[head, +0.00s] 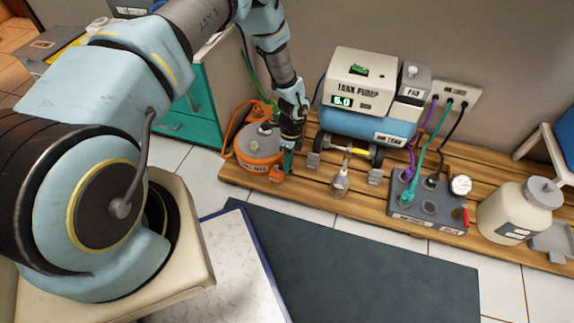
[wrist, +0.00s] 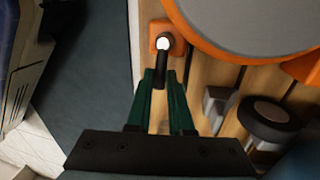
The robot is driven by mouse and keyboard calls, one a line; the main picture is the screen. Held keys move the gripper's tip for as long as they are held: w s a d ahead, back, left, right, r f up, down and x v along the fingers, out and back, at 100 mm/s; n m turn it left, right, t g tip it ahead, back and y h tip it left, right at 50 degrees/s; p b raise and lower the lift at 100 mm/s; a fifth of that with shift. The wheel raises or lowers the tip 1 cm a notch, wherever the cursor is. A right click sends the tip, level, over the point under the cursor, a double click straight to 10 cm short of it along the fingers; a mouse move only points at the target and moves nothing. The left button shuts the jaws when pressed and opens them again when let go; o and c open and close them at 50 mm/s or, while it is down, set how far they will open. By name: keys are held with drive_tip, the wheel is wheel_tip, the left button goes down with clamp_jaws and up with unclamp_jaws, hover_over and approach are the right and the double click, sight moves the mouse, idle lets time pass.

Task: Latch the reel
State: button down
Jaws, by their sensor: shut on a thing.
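The orange reel (head: 256,160) with a grey top sits at the left end of the wooden slatted platform. Part of its round rim (wrist: 215,40) fills the upper right of the wrist view. A small black lever with a white tip (wrist: 163,44) stands on an orange block beside the reel's rim. My gripper (wrist: 162,78) has its green fingers shut on the black lever's near end. In the head view, my gripper (head: 288,158) is at the reel's right side, pointing down, and the lever is hidden there.
The tank pump (head: 362,85) on its blue tank stands just right of my gripper, with wheels and grey chocks near it. A grey socket block (head: 425,205) with cables and a cream jar (head: 508,210) are farther right. A dark mat (head: 350,265) lies in front.

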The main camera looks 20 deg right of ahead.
drive_tip(key=shift+w+d+n, duration=0.1)
drive_tip(key=shift+n, duration=0.3)
drive_tip(key=c, duration=0.8)
unclamp_jaws()
drive_tip(key=shift+r, duration=0.1)
drive_tip(key=r+p, duration=0.1)
drive_tip(key=r, duration=0.2)
drive_tip(key=w+d+r, duration=0.1)
drive_tip(key=r, duration=0.3)
drive_tip(key=r+p, duration=0.1)
drive_tip(key=r, duration=0.2)
drive_tip(key=shift+w+d+r+p, duration=0.2)
drive_tip(key=shift+w+p, duration=0.05)
drive_tip(key=shift+p, duration=0.1)
